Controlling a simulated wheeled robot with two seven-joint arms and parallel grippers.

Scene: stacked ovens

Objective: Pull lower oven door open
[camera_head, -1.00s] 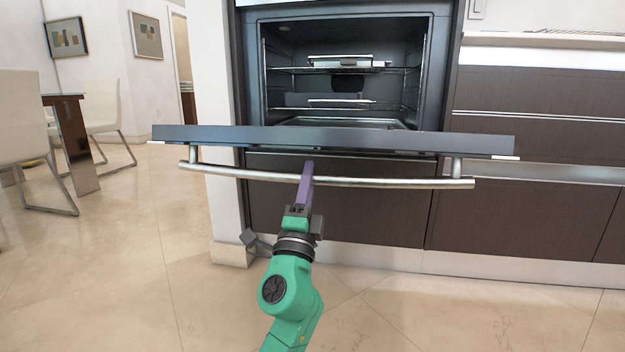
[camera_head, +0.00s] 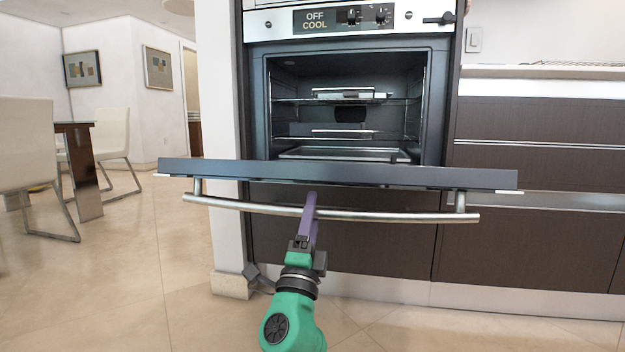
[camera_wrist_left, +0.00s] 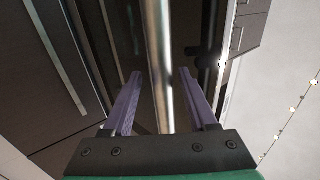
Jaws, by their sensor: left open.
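The lower oven door (camera_head: 400,177) is pulled down part way, its top edge facing me and the oven cavity (camera_head: 345,110) open behind it. Its long silver handle (camera_head: 390,216) runs across the front, below the top edge. My left gripper (camera_head: 310,205) is at the handle, a little left of the handle's middle. In the left wrist view its two purple fingers (camera_wrist_left: 156,90) are open, and the handle (camera_wrist_left: 160,60) passes between them, apart from both. My right gripper is not in view.
Racks and a tray (camera_head: 340,154) are inside the oven. A control panel (camera_head: 345,18) reading "OFF COOL" is above. Brown drawers (camera_head: 530,140) stand to the right. A white wall end (camera_head: 222,150) is at the left. White chairs and a table are farther left. The tiled floor in front is clear.

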